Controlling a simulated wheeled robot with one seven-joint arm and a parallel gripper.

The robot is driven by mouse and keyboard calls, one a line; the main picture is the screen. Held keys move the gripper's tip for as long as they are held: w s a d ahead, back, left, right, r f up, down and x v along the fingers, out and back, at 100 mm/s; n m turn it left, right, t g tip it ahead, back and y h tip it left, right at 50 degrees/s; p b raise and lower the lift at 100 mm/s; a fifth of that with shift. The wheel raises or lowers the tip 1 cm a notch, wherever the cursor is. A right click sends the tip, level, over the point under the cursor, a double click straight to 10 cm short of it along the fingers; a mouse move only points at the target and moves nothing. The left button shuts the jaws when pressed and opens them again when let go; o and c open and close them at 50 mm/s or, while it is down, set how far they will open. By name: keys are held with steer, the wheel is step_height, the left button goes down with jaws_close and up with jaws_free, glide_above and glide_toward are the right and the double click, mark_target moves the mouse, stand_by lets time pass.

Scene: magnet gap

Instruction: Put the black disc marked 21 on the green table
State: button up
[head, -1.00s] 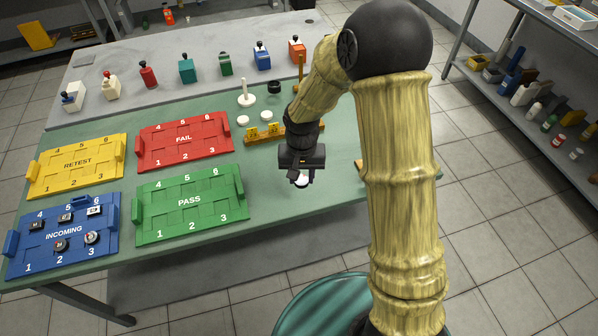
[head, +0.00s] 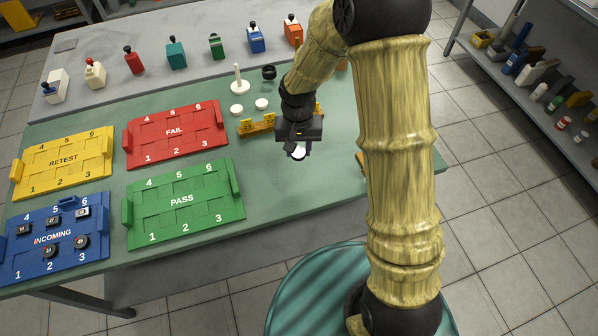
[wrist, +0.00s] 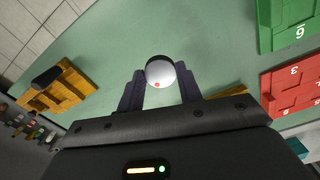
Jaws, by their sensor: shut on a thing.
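My gripper (head: 298,146) is shut on a round piece (head: 298,153) above the green table (head: 290,205). The wrist view shows this piece (wrist: 160,72) between the two fingers, with a pale face, a red dot and a dark rim. No number is readable on it, so I cannot tell if it is the disc marked 21. Two black round pieces sit at the front of the blue INCOMING tray (head: 20,262), at slot 2 (head: 49,251) and slot 3 (head: 81,242). Their marks are too small to read.
Green PASS (head: 181,215), red FAIL (head: 175,150) and yellow RETEST (head: 62,178) trays stand to the left. White discs (head: 236,109), a white peg stand (head: 239,86), a black ring (head: 269,72) and a yellow block (head: 257,124) lie behind. Bare table shows around my gripper.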

glide_above(299, 175)
step_height(299, 175, down, 6)
stand_by(0.3)
steer(key=shift+f, duration=1.9)
steer(key=shift+f, duration=0.1)
steer(key=o, duration=1)
step_height(299, 175, up, 12)
steer(key=shift+r, duration=0.15)
